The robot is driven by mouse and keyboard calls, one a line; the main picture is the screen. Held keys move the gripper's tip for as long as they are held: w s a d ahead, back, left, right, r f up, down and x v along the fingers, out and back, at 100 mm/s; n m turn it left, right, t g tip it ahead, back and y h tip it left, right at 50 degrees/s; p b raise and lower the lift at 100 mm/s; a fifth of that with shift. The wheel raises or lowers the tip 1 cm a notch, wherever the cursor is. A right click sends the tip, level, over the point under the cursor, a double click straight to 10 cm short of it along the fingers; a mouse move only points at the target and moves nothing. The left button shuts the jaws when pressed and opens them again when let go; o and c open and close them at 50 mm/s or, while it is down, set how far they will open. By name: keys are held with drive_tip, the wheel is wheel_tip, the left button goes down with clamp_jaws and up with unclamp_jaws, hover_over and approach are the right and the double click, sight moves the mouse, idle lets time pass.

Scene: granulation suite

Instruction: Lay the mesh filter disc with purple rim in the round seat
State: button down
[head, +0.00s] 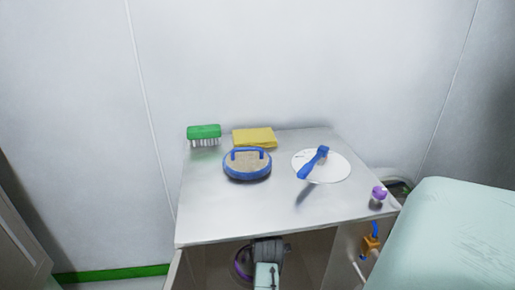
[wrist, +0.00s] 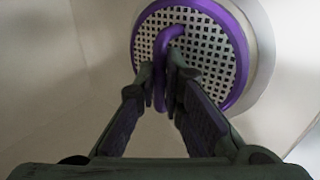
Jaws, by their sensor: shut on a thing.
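The mesh filter disc with purple rim (wrist: 205,45) fills the upper middle of the wrist view, its pale perforated face toward the camera. My gripper (wrist: 165,90) is shut on its purple loop handle. A smooth pale grey round surface (wrist: 264,45), perhaps the round seat, shows behind the disc and past its right edge. I cannot tell whether the disc touches it. In the head view, part of the purple rim (head: 240,262) shows below the table's front edge, beside my gripper, largely hidden by my arm.
The metal table (head: 265,215) bears a blue-rimmed mesh disc (head: 234,174), a white round plate (head: 335,173) with a blue scraper (head: 313,162), a green brush (head: 204,131), a yellow cloth (head: 254,137) and a purple-capped vial (head: 378,195). An orange fitting (head: 371,244) is at right.

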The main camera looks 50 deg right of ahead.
drive_tip(key=shift+f, duration=0.35)
drive_tip(key=shift+f, duration=0.3)
drive_tip(key=c, duration=1.7)
unclamp_jaws()
drive_tip(key=shift+r, duration=0.4)
drive_tip(key=v, duration=0.4)
drive_tip(key=shift+s+a+r, duration=0.1)
drive_tip(key=shift+s+r, duration=0.05)
drive_tip(key=shift+r, duration=0.1)
drive_tip(key=s+a+b, duration=0.2)
drive_tip(key=s+a, duration=0.5)
drive_tip(key=s, duration=0.2)
drive_tip(key=shift+s+a, duration=0.25)
drive_tip(key=shift+a, duration=0.15)
